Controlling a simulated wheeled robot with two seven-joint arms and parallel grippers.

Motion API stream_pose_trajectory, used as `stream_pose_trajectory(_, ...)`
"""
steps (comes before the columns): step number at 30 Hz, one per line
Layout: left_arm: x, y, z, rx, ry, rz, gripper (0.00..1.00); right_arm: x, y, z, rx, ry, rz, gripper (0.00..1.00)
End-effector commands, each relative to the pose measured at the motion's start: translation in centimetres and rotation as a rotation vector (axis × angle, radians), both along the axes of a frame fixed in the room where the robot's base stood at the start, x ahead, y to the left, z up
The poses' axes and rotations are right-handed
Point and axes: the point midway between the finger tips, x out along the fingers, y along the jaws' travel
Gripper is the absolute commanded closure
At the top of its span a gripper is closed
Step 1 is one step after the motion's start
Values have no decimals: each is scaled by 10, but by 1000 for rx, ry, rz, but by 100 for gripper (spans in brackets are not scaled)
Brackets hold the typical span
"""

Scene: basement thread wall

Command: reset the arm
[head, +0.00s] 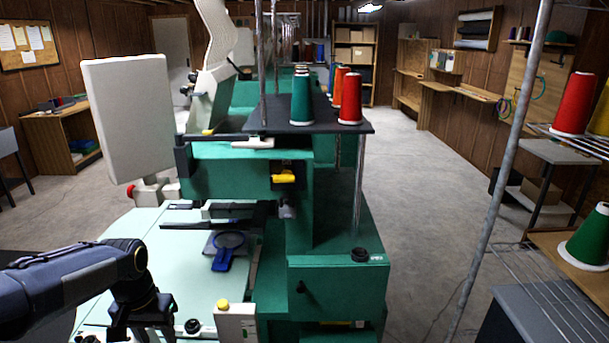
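My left arm comes in from the left and bends down at the lower left. My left gripper (143,325) hangs low over the pale green table (120,255) of the embroidery machine. Its fingertips are at or below the picture's bottom edge, so I cannot tell whether it is open or shut, or whether it holds anything. My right arm and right gripper do not show. The green embroidery machine (337,270) stands in the middle. A blue hoop (222,260) sits under its head, to the right of and beyond my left gripper.
Green and red thread cones (302,100) stand on the machine's black top shelf (270,122). A white control box with a yellow button (236,322) is right of my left gripper. A metal pole (502,165) and wire rack with cones are at right. Concrete floor (425,170) is clear between.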

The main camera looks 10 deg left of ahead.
Motion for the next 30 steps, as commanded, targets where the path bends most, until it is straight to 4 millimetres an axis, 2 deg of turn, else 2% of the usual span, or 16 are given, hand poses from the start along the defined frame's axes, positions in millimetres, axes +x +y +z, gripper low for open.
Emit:
stream_pose_trajectory(3,-27,-21,23,-56,-80,8,57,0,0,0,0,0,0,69)
stream_pose_trajectory(9,-83,-66,49,-163,-227,20,57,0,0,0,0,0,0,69)
stream_pose_trajectory(15,-136,-107,54,-249,-357,25,57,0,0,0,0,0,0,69)
stream_pose_trajectory(18,-154,-122,51,-279,-403,28,57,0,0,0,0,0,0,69)
stream_pose_trajectory(24,-171,-137,45,-307,-450,31,57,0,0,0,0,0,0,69)
stream_pose_trajectory(30,-172,-138,44,-310,-452,31,57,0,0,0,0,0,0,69)
